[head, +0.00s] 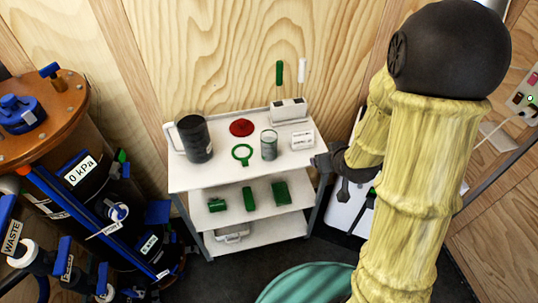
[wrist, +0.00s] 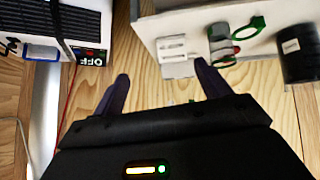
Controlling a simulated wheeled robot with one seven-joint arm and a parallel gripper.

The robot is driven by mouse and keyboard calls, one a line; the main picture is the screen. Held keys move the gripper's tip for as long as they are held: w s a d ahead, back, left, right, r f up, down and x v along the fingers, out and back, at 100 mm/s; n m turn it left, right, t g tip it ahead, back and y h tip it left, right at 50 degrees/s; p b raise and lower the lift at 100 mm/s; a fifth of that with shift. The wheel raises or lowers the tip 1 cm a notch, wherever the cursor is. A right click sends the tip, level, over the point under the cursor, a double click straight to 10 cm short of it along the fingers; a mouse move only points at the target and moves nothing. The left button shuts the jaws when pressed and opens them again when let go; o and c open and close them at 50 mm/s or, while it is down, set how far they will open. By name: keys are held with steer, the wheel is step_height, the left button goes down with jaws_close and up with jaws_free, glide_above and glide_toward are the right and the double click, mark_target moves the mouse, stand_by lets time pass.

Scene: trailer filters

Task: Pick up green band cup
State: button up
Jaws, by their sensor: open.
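The green band cup (head: 269,144) is a small clear-grey cup with a green band, upright on the cart's white top shelf in the head view.
The white cart (head: 190,180) also bears a black jug (head: 196,140), a red disc (head: 242,127), a green ring (head: 243,153), a white card (head: 302,140) and a holder (head: 288,112) with upright handles. Green blocks (head: 249,199) lie on the shelf below. A tank (head: 50,120) stands left.

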steer(key=w+a+f+n+t+y+b, duration=0.25)
steer(key=w+a+f+b, duration=0.2)
steer(key=f, duration=0.35)
steer(key=n+t+y+b, duration=0.1)
steer(key=t+y+b, duration=0.3)
steer(key=y+b, duration=0.25)
glide_toward(275, 150)
steer(key=v, duration=0.3)
steer(key=x, duration=1.2)
steer(key=shift+a, duration=0.1)
